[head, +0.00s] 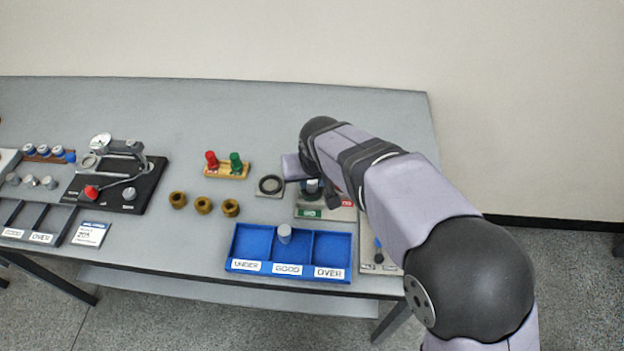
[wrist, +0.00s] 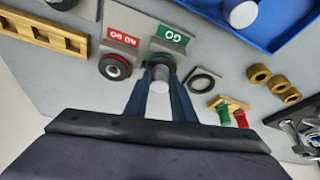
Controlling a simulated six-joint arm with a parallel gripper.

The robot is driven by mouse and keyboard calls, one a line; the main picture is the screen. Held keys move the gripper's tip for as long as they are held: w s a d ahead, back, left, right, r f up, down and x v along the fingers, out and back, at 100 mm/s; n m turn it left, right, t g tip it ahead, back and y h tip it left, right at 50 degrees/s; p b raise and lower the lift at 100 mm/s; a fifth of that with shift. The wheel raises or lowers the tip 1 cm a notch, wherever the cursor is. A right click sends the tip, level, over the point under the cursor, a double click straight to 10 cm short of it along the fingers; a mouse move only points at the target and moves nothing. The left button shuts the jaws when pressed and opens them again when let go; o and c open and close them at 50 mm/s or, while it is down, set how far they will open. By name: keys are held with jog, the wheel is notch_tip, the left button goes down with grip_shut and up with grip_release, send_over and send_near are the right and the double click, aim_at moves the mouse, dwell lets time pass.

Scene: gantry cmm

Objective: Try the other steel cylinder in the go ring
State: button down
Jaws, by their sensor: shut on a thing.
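My gripper (wrist: 160,72) is shut on a steel cylinder (wrist: 158,87). In the wrist view the cylinder's pale end shows between the two fingers. The go ring (wrist: 164,60) lies right behind the fingertips, beside its green GO label (wrist: 172,36); the fingers cover much of it. I cannot tell whether the cylinder's far end is in the ring or just above it. In the head view my arm partly hides this spot. Another steel cylinder (head: 284,234) stands in the GOOD compartment of the blue tray (head: 234,243).
The no-go ring (wrist: 115,67) sits close beside the go ring. A dark flat ring (head: 270,185) lies on a plate left of the gauges. Red and green plug gauges (head: 224,165) and several brass bushings (head: 204,205) stand farther left. A dial gauge stand (head: 115,180) is beyond.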

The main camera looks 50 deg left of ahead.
aim_at(312, 182)
jog(key=shift+r, duration=0.25)
dwell(0.7)
jog(key=shift+r+p, duration=2.6)
jog(key=shift+r, duration=0.45)
